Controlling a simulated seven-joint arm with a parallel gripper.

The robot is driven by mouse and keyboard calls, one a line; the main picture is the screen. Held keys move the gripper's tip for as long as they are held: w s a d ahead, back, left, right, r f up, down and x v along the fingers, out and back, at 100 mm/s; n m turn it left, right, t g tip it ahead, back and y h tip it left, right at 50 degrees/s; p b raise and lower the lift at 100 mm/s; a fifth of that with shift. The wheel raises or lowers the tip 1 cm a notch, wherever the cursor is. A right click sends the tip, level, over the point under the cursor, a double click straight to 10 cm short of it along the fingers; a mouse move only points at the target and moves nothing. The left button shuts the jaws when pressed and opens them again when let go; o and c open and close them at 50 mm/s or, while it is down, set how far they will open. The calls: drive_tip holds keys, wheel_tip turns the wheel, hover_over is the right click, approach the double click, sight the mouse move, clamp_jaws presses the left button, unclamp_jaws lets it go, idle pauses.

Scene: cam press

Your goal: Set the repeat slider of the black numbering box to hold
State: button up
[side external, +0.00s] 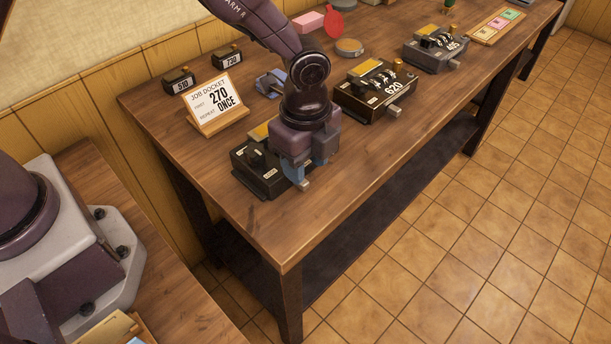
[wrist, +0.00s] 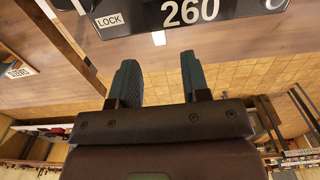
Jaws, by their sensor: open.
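A black numbering box (side external: 262,178) with a yellow top pad stands at the near left of the table, partly hidden by my gripper. In the wrist view a black box face (wrist: 230,12) shows "260" and a "LOCK" label at the top edge. My gripper (side external: 314,172) points down at the right side of this box, its fingers apart and empty. The two fingers also show in the wrist view (wrist: 157,75), below the box face with a gap between them. I cannot make out the repeat slider or its setting in either view.
A job docket (side external: 213,102) reads "270" and "ONCE". Two small number blocks (side external: 179,81) stand behind it. The near table corner is clear.

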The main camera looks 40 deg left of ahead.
sight(306, 183)
drive_tip(key=shift+f, duration=2.3)
drive_tip(key=shift+c, duration=0.2)
clamp_jaws()
